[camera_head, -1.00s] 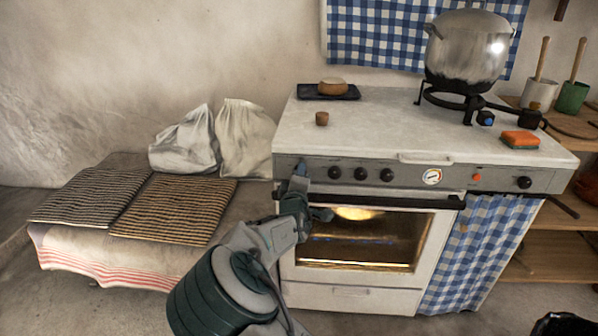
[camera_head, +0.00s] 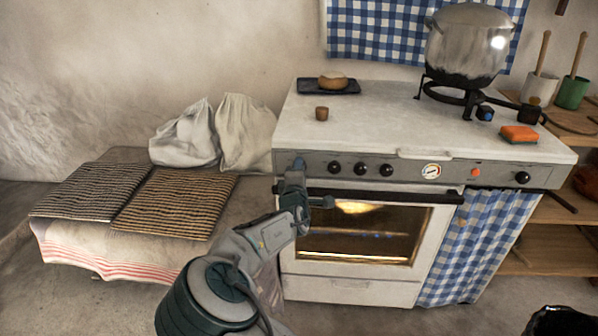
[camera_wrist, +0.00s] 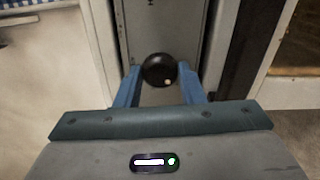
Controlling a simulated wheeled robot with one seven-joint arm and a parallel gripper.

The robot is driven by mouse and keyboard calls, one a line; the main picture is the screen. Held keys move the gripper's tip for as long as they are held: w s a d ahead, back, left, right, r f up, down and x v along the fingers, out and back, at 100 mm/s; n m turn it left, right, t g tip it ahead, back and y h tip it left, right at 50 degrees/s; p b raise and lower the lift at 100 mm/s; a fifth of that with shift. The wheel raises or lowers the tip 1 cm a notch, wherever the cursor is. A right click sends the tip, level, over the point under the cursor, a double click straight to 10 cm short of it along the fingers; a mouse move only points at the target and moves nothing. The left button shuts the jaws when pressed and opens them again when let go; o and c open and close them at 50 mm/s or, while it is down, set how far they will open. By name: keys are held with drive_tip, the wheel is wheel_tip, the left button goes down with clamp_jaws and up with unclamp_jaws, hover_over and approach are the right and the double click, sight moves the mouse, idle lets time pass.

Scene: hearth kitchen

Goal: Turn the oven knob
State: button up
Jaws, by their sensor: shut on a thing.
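The white stove (camera_head: 350,292) has a grey front panel with a row of black knobs. My gripper (camera_head: 297,165) is at the left end of this panel, above the oven door (camera_head: 422,238). In the wrist view, a round black knob (camera_wrist: 159,70) with a small pale dot near its lower edge sits between my two blue fingers. My gripper (camera_wrist: 159,82) is shut on this knob. In the head view my gripper hides it. The oven window glows with warm light.
Three black knobs (camera_head: 361,169) sit just right of my gripper. A dark door handle bar (camera_head: 400,196) runs below them. A low bench (camera_head: 120,157) with striped mats is at left.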

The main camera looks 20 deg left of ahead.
drive_tip(key=shift+f, duration=0.1)
drive_tip(key=o, duration=1)
drive_tip(key=shift+s, duration=0.1)
drive_tip(key=p+v, duration=0.1)
drive_tip(key=v, duration=1.2)
drive_tip(key=shift+s, duration=0.35)
drive_tip(key=shift+d, duration=0.1)
